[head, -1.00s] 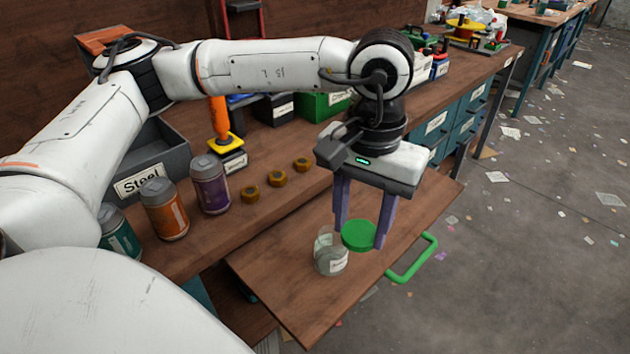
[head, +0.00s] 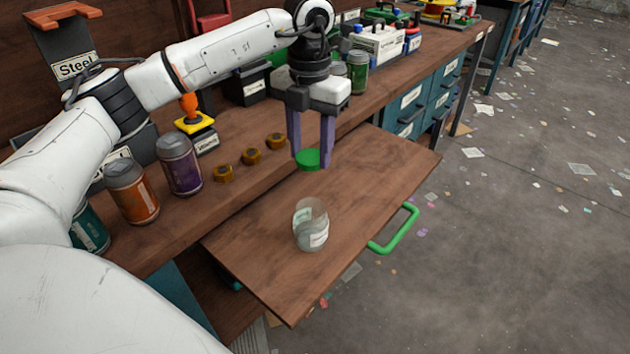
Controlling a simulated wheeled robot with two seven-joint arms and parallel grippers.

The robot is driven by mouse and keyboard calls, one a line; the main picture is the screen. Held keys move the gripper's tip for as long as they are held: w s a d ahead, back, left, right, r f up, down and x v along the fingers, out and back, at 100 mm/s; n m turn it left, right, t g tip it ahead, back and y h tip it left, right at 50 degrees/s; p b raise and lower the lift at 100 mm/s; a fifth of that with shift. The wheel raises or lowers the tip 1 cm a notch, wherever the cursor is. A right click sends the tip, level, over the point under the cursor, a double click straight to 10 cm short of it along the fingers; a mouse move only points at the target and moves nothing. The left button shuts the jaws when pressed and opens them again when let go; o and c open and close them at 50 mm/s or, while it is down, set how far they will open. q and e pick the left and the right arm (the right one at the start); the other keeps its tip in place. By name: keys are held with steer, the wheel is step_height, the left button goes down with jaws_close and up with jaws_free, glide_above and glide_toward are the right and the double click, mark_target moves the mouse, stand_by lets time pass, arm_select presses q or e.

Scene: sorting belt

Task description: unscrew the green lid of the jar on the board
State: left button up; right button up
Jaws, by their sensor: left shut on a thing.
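The clear jar (head: 311,226) stands open on the wooden pull-out board (head: 375,180), with a white label on its side. The green lid (head: 308,159) is off the jar. My left gripper (head: 311,160) is shut on the green lid, with one purple finger on each side of it. The gripper and lid are beyond the jar, toward the bench, and apart from it. I cannot tell exactly how high the lid is above the board. My right gripper is not in view.
A green handle (head: 396,230) sticks out from the board's right edge. The board around the jar is clear.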

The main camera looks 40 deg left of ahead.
arm_select(q)
steer(key=shift+w+a+f+n, duration=0.1)
steer(key=shift+a+f+n, duration=0.15)
steer(key=shift+n, duration=0.35)
steer(key=shift+a+f+n, duration=0.15)
steer(key=shift+a+n, duration=0.1)
steer(key=shift+n, duration=0.35)
glide_toward(307, 187)
steer(key=s+d, duration=0.1)
steer(key=s+d+f, duration=0.1)
steer(key=shift+s+d+f+b, duration=0.1)
steer(key=shift+s+b, duration=0.25)
steer(key=shift+s, duration=0.05)
steer(key=shift+f, duration=2.55)
steer(key=shift+f+b, duration=0.15)
steer(key=shift+b, duration=0.15)
steer(key=o, duration=1.2)
